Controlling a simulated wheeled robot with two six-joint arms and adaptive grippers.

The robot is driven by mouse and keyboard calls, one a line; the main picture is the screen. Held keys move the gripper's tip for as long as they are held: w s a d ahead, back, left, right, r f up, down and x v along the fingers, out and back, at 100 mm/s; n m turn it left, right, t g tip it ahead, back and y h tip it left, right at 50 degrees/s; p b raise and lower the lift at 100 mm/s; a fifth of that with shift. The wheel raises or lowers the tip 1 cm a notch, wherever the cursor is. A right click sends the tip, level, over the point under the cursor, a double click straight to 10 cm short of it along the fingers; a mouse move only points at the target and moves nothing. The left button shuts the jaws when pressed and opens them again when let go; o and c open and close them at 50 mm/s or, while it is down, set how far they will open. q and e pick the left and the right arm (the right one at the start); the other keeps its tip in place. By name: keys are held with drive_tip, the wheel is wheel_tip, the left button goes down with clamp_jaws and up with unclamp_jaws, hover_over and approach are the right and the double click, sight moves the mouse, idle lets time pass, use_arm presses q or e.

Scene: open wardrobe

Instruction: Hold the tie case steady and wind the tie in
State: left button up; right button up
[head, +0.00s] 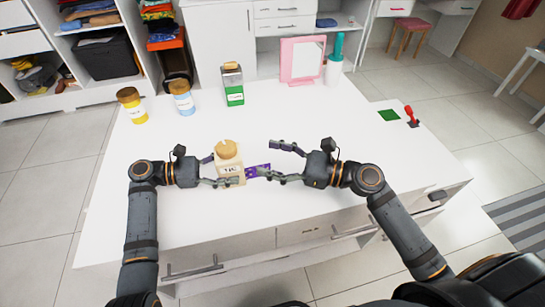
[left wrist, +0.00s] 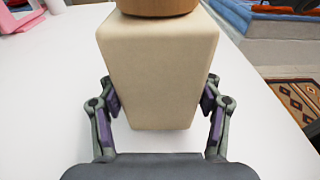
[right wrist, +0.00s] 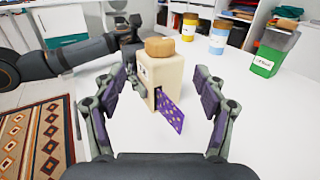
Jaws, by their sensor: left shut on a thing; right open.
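The tie case (head: 231,165) is a cream box with a round brown knob (head: 227,149) on top and a label on its front. It stands upright on the white table. A purple dotted tie (head: 258,170) sticks out of its right side; the right wrist view shows it hanging from a slot (right wrist: 169,110). My left gripper (head: 225,170) is shut on the case, one finger on each side, as the left wrist view (left wrist: 160,98) also shows. My right gripper (head: 274,160) is open and empty, to the right of the case, with the tie's end near its fingertips.
A yellow jar (head: 132,106), a blue jar (head: 182,99) and a green-bottomed jar (head: 233,86) stand at the back left. A pink mirror (head: 301,60) and a white cup with a teal item (head: 334,72) stand behind. A green square (head: 388,115) and a red joystick (head: 411,116) lie right. The middle is clear.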

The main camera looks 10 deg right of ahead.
drive_tip(key=n+g+y, duration=0.3)
drive_tip(key=n+g, duration=0.3)
drive_tip(key=g, duration=0.3)
approach(226, 146)
drive_tip(key=a, duration=1)
drive_tip(key=shift+w, duration=0.1)
drive_tip(key=shift+c, duration=0.4)
drive_tip(key=c, duration=1.1)
